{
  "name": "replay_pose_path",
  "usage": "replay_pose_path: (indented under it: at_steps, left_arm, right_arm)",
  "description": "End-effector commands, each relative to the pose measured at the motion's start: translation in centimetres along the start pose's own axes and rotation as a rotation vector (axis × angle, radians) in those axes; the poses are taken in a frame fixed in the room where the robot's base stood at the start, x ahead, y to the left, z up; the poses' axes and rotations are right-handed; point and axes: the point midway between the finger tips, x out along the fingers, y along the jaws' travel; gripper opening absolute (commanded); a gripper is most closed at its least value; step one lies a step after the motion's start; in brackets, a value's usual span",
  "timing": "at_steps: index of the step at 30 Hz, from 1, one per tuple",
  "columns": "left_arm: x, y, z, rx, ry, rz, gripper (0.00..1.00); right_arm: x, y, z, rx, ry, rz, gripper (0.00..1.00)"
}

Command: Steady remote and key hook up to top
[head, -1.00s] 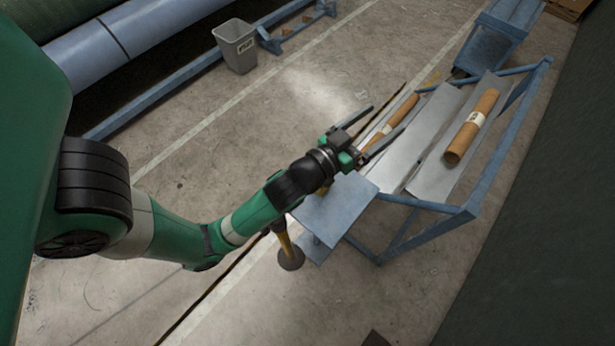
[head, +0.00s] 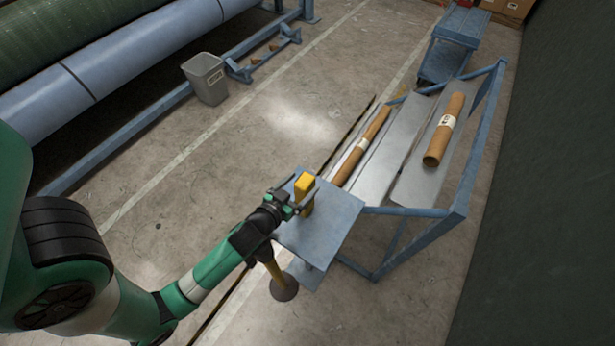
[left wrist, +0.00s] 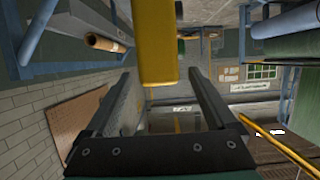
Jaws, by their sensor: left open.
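A yellow upright block-like thing (head: 306,190), perhaps the remote, shows at the blue side plate of the rack. My left gripper (head: 302,200) is open right beside it. In the left wrist view the yellow thing (left wrist: 153,42) hangs into the picture from the top, just ahead of the gap between the two open fingers (left wrist: 160,78). I cannot tell whether a finger touches it. I cannot make out a key hook. My right gripper is not in view.
The blue side plate (head: 322,232) adjoins a blue rack with grey trays (head: 381,172) and two brown rolls (head: 446,130) (head: 361,148). A yellow post on a round base (head: 283,288) stands below. A grey bin (head: 206,80) stands on open floor.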

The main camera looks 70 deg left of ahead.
Motion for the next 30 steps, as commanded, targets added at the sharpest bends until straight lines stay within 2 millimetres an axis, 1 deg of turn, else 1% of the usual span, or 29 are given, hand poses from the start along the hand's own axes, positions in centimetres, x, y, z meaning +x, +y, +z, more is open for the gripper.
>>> replay_pose_path:
  at_steps: [1, 3, 6, 9, 12, 18, 19, 23, 24, 26, 27, 29, 30]
  left_arm:
    - [1.1, 0.0, -0.1, -0.002, 0.002, -0.001, 0.9]
    - [2.5, 0.0, -0.1, -0.001, 0.001, -0.001, 0.9]
    - [4.0, 0.0, 0.0, -0.001, 0.001, 0.0, 0.9]
    - [4.9, 0.0, 0.0, 0.0, 0.0, 0.0, 0.9]
    - [5.3, 0.0, 0.0, 0.001, 0.001, 0.0, 0.9]
    - [5.4, 0.0, 0.0, 0.0, 0.001, 0.001, 0.9]
    - [5.3, 0.0, 0.0, 0.0, 0.001, 0.001, 0.88]
    - [5.3, 0.0, 0.0, 0.0, 0.001, 0.001, 0.65]
    - [5.3, 0.0, 0.0, 0.0, 0.001, 0.001, 0.58]
    - [5.3, 0.0, 0.0, 0.0, 0.001, 0.001, 0.47]
    - [5.3, 0.0, 0.0, 0.0, 0.0, 0.001, 0.4]
    - [5.3, 0.0, 0.0, 0.0, 0.0, 0.001, 0.29]
    - [5.3, 0.0, 0.0, 0.0, 0.0, 0.001, 0.22]
  right_arm:
    - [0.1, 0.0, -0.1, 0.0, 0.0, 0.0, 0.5]
    - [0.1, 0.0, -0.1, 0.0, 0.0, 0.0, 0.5]
    - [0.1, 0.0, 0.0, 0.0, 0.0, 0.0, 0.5]
    - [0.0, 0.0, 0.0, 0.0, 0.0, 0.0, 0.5]
    - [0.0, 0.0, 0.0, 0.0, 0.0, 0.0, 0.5]
    - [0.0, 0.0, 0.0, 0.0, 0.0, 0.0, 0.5]
    - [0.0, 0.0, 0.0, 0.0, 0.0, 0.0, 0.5]
    - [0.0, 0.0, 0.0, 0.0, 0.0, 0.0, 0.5]
    - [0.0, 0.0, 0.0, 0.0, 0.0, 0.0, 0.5]
    - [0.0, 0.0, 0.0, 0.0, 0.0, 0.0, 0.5]
    - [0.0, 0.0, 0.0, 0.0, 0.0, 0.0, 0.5]
    - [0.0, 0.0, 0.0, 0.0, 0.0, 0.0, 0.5]
    - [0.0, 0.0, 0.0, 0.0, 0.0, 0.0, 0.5]
